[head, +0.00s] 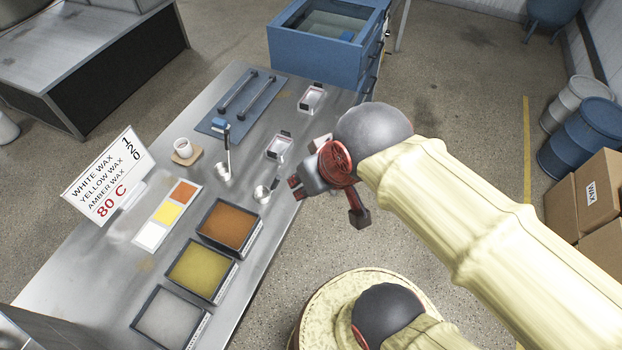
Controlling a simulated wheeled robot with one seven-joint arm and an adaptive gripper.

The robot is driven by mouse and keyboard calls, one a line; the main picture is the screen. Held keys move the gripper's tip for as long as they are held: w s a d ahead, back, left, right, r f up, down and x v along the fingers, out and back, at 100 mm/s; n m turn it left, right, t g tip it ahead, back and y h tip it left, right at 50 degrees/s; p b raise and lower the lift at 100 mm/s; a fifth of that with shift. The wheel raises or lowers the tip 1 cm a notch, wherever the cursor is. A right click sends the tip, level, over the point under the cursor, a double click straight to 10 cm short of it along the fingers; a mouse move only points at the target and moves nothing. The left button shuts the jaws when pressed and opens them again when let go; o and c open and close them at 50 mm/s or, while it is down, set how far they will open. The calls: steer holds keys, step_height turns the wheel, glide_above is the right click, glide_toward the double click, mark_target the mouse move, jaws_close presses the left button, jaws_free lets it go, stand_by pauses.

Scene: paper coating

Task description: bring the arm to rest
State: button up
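My arm reaches in from the right, in a pale yellow sleeve. My gripper (307,182) is at its end, grey with red parts, held above the right edge of the steel table (86,262). It is seen from above and behind, so the gap between its fingers is not clear. No held object shows in it. A small steel ladle cup (262,194) is close to its left in the picture; I see no clear contact.
Wax trays in amber (228,226), yellow (202,269) and white (168,317) line the table's near side. Boxes (592,196) and barrels are right.

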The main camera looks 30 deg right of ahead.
steer(key=shift+s, duration=0.1)
step_height(320, 180, down, 6)
steer(key=b, duration=0.6)
steer(key=shift+o, duration=0.2)
stand_by(1.0)
